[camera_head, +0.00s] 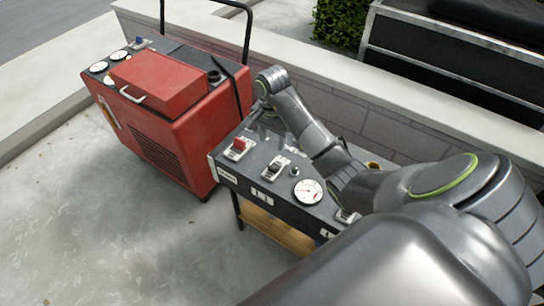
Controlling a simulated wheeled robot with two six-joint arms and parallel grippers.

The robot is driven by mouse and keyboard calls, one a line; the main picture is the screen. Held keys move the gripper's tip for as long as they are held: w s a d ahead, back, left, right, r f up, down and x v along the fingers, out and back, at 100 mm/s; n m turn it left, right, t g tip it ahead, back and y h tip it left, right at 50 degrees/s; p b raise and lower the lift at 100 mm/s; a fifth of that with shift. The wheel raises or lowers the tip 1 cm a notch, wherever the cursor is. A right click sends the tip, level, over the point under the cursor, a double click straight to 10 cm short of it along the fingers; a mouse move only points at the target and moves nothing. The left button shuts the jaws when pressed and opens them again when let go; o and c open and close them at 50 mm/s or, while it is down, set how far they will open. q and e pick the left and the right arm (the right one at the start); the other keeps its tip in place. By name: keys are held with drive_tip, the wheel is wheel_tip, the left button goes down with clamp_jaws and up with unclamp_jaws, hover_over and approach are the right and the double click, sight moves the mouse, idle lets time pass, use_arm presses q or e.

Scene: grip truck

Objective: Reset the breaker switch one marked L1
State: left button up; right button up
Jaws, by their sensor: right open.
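A dark panel (317,215) on a stand carries several switches. A red-topped switch (238,148) on a pale base sits near its left end. A second switch (279,166) with a pale, grey lever sits to its right. A white label (262,197) is on the front face below them; its marking is too small to read surely. My right gripper (270,130) is open above the panel's back edge, behind and to the right of the red switch, apart from it. My right arm hides the panel's right part. My left gripper is not in view.
A round white gauge (308,191) and a small knob (295,171) are on the panel. A red wheeled machine (170,125) with a dark handle stands close on the left. A low brick wall (390,130) runs behind. Concrete floor (90,235) is clear at front left.

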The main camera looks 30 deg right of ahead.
drive_tip(key=b, duration=0.7)
hover_over(273, 168)
drive_tip(key=f, duration=0.7)
drive_tip(key=shift+w+f, duration=0.25)
drive_tip(key=shift+w, duration=0.15)
wheel_tip(273, 168, down, 3)
drive_tip(key=shift+r+b, duration=0.15)
drive_tip(key=shift+b, duration=0.95)
drive_tip(key=shift+f+b, duration=0.65)
drive_tip(key=shift+f, duration=0.25)
drive_tip(key=c, duration=1)
drive_tip(key=shift+d, duration=0.15)
